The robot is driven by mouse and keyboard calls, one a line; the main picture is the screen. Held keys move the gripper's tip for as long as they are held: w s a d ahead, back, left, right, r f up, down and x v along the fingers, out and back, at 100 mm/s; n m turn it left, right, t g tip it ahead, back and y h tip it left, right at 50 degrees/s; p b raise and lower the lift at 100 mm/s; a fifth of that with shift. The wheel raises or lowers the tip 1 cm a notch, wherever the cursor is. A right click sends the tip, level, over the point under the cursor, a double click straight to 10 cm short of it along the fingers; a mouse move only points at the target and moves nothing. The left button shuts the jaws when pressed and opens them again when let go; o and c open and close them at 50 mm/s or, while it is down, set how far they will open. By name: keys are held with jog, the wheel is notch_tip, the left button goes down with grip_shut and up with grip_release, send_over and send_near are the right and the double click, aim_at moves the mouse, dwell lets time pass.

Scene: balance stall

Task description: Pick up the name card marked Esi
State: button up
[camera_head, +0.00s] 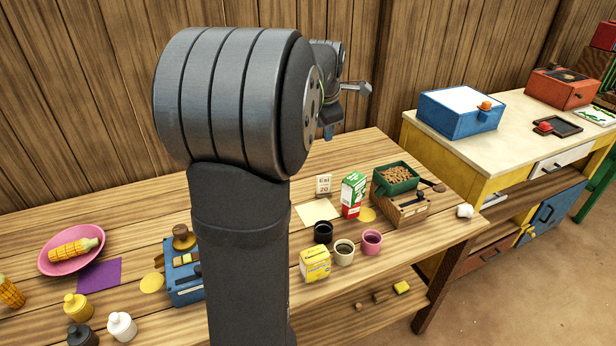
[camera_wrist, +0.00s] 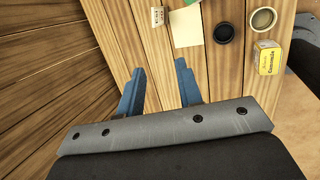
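The name card (camera_head: 324,184) is small and cream, reads "Esi 20", and stands upright near the back of the wooden table. It also shows at the top of the wrist view (camera_wrist: 157,16), ahead of the fingers. My gripper (camera_wrist: 160,67) is open and empty, its two blue fingers apart with bare table and wall planks between and around them. In the head view my gripper (camera_head: 328,132) shows only partly, above the table and behind the card, with my arm hiding much of it.
A cream paper sheet (camera_head: 317,212) lies in front of the card, and a green-white carton (camera_head: 353,194) stands right of it. A black cup (camera_head: 322,232), a pale cup (camera_head: 344,252), a pink cup (camera_head: 371,242) and a yellow box (camera_head: 315,264) stand nearer. The plank wall rises behind.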

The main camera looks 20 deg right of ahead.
jog(key=shift+w, duration=0.1)
jog(key=m+g+h, duration=0.2)
jog(key=g, duration=0.3)
send_near(325, 176)
jog(key=v, duration=0.6)
jog(key=x, duration=1.2)
jog(key=shift+d+f, duration=0.1)
jog(key=shift+f, duration=0.25)
jog(key=x, duration=0.5)
jog(key=shift+w+f, duration=0.1)
jog(key=shift+f, duration=0.05)
grip_shut()
